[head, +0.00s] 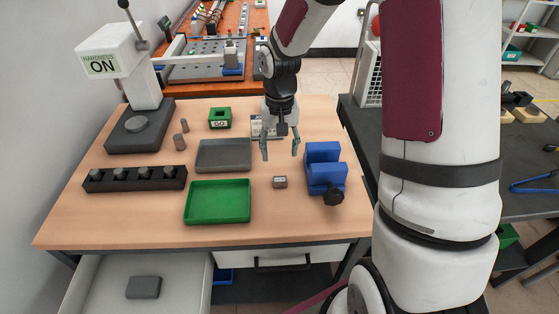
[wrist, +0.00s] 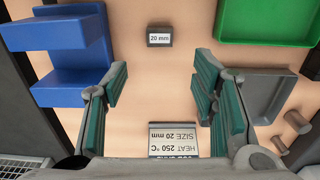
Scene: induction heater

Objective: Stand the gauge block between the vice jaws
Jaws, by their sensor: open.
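The gauge block (head: 280,182) is a small grey block with a white label, lying on the wooden table left of the vice. In the wrist view the gauge block (wrist: 159,37) shows its label "20 mm". The blue vice (head: 325,170) stands at the table's right side, with a dark handle at its front. Its two jaws have an empty gap between them, and the vice (wrist: 75,55) also shows in the wrist view. My gripper (head: 280,150) is open and empty above the table, behind the gauge block. Its fingers (wrist: 158,90) are spread apart in the wrist view.
A label card (wrist: 173,140) lies below my gripper. A green tray (head: 217,218) and a grey tray (head: 223,168) lie to the left. A hardness tester (head: 140,90), a dark rack (head: 135,179), small cylinders (head: 180,141) and a green GO block (head: 220,118) stand further left. An open drawer (head: 180,280) is below.

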